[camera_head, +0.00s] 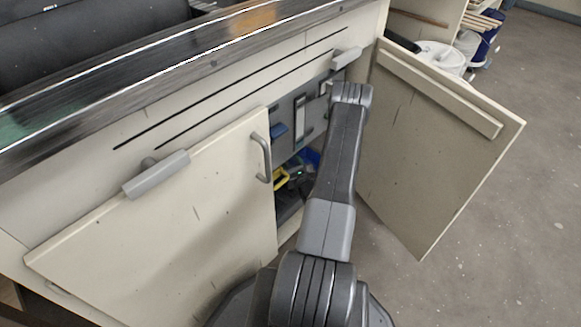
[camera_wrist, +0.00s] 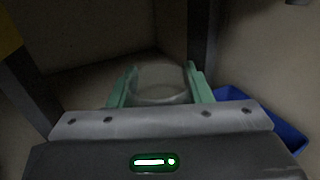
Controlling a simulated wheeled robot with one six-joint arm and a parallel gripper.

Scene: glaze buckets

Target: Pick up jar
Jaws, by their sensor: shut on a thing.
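The jar (camera_wrist: 160,82) shows in the wrist view as a clear, see-through round vessel at the middle of the picture. My gripper (camera_wrist: 160,88) has its two green fingers on the left and right sides of the jar and is shut on it. The jar's lower part is hidden behind the gripper body. In the head view my arm reaches into the open cabinet (camera_head: 290,215); my gripper and the jar are hidden there.
The cabinet's right door (camera_head: 440,140) stands wide open beside my arm. The left door (camera_head: 170,225) narrows the opening on the other side. A blue bin (camera_wrist: 262,118) is right of my gripper. A yellow item (camera_head: 280,178) lies inside. Open floor is at right.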

